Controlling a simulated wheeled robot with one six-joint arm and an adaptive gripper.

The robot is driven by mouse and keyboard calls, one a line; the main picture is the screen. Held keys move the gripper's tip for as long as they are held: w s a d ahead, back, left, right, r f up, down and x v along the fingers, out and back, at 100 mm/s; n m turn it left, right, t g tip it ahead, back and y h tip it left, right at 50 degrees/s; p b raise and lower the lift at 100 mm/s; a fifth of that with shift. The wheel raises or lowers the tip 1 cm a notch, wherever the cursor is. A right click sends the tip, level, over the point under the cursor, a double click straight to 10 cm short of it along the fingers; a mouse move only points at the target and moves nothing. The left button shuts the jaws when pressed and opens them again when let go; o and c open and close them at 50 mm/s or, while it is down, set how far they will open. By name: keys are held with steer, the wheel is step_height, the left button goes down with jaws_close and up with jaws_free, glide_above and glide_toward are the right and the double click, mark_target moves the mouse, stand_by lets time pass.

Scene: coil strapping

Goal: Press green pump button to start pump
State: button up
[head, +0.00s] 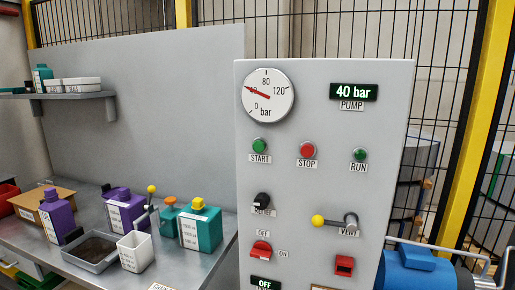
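The grey control panel (320,200) stands upright right of centre in the head view. The green button (260,145) labelled START is at its upper left. A red STOP button (307,150) is to its right, and a green RUN light or button (359,154) is farther right. The round gauge (268,96) has its red needle near 40 bar. The PUMP display (353,92) reads 40 bar. A lower display (268,283) reads OFF. My gripper is not in view.
The panel also carries a RELIEF knob (263,199), a yellow-tipped VENT lever (318,221) that sticks out, and a red rotary switch (262,249). A bench (200,262) with bottles and a tray stands at left. Blue machinery (418,270) is at right.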

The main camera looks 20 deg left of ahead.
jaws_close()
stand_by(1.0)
